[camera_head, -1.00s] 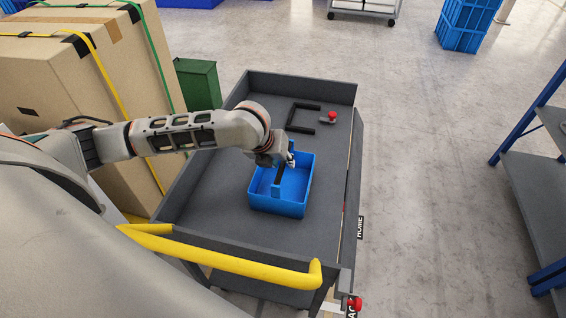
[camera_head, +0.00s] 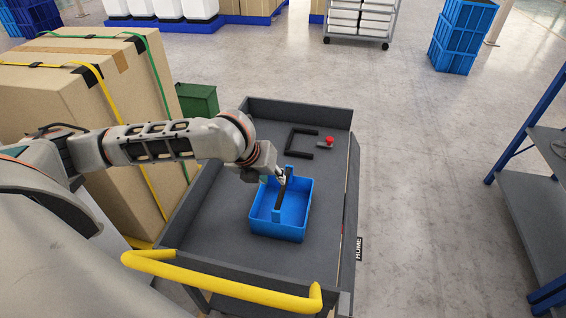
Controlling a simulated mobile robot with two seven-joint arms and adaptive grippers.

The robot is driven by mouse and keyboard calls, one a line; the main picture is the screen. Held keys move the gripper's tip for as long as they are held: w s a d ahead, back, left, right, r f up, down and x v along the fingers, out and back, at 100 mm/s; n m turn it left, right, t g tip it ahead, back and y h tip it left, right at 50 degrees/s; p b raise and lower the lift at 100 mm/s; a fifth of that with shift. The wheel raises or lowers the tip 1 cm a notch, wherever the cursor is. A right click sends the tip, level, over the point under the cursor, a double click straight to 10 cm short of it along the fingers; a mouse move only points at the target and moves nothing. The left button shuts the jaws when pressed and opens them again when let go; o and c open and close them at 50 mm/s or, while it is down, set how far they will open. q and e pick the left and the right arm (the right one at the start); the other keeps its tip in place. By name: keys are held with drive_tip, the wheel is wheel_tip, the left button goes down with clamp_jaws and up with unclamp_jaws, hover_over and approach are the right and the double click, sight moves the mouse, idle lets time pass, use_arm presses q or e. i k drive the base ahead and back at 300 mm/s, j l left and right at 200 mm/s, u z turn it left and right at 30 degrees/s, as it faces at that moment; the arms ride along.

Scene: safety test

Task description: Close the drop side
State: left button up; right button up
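A dark grey cart (camera_head: 222,212) stands in front of me, with raised walls at its far end and left. Its right edge (camera_head: 350,205) runs along a narrow seam with a HOME label near the front; I cannot tell the drop side's exact angle there. A blue bin (camera_head: 278,230) with a dark bar handle (camera_head: 286,190) sits on the cart bed. My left gripper (camera_head: 282,178) is at the far part of the bin's handle; its fingers are too small to show whether they are open or grip it. My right gripper is not in view.
A black U-shaped handle (camera_head: 297,143) and a red-knobbed part (camera_head: 329,141) are at the cart's far end. A yellow push bar (camera_head: 220,284) crosses the near end. Strapped cartons (camera_head: 100,135) stand left, a shelf rack (camera_head: 535,210) right. Floor right of the cart is clear.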

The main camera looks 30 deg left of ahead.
sight(345, 277)
drive_tip(key=k+l, duration=0.1)
drive_tip(key=l, duration=0.2)
drive_tip(key=k+l, duration=0.15)
drive_tip(key=l, duration=0.2)
drive_tip(key=k+l, duration=0.1)
drive_tip(key=l, duration=0.2)
drive_tip(key=k+l, duration=0.15)
drive_tip(key=l, duration=0.15)
